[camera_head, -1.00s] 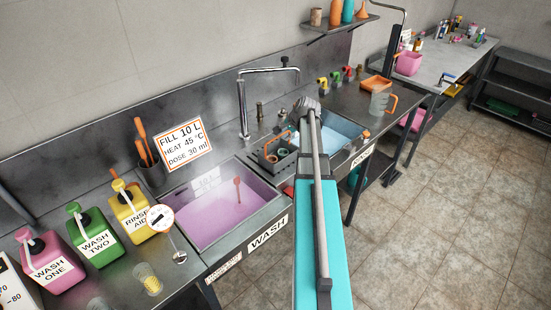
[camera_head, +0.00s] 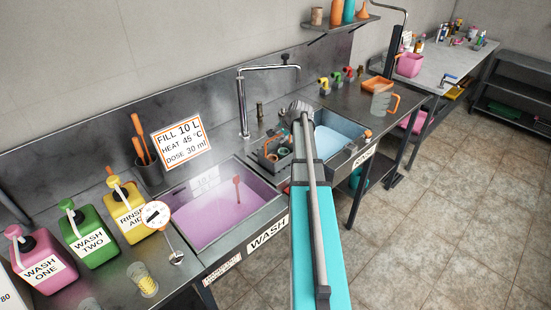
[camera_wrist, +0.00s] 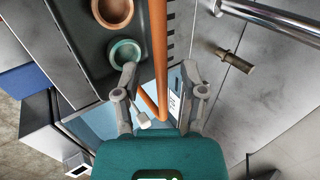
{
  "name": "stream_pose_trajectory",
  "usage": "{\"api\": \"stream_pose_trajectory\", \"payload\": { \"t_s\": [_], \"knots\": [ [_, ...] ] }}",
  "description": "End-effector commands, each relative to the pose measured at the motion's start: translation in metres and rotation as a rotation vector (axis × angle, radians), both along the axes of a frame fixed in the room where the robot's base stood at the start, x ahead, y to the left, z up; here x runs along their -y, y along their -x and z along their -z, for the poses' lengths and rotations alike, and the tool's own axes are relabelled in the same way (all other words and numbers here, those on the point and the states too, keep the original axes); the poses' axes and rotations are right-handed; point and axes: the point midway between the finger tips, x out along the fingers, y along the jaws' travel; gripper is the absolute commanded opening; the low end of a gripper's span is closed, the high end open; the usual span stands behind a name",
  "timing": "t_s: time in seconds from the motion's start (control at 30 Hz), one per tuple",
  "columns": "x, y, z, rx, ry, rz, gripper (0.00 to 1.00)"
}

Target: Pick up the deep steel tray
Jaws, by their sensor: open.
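In the head view my arm largely hides the gripper.
The wash sink (camera_head: 205,238) holds pink liquid. Bottles (camera_head: 88,238) and a thermometer (camera_head: 157,215) stand at left. A tap (camera_head: 243,105) rises behind the basins. A clear jug (camera_head: 381,102) and orange tray (camera_head: 378,86) stand at right. The floor at right is clear.

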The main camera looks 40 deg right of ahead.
Motion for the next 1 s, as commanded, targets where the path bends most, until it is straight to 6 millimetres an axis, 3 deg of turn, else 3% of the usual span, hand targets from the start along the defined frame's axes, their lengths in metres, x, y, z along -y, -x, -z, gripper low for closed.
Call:
{"api": "stream_pose_trajectory", "payload": {
  "t_s": [0.37,0.4,0.7,1.0],
  "knots": [
    [0.0003,0.0004,-0.0003,0.0,0.0,0.0,0.54],
    [0.0003,0.0004,-0.0003,0.0,0.0,0.0,0.52],
    [0.0007,0.0006,-0.0003,0.0,-0.001,0.001,0.0],
    [0.0008,0.0007,-0.0003,0.0,0.0,0.001,0.0]
  ]
}}
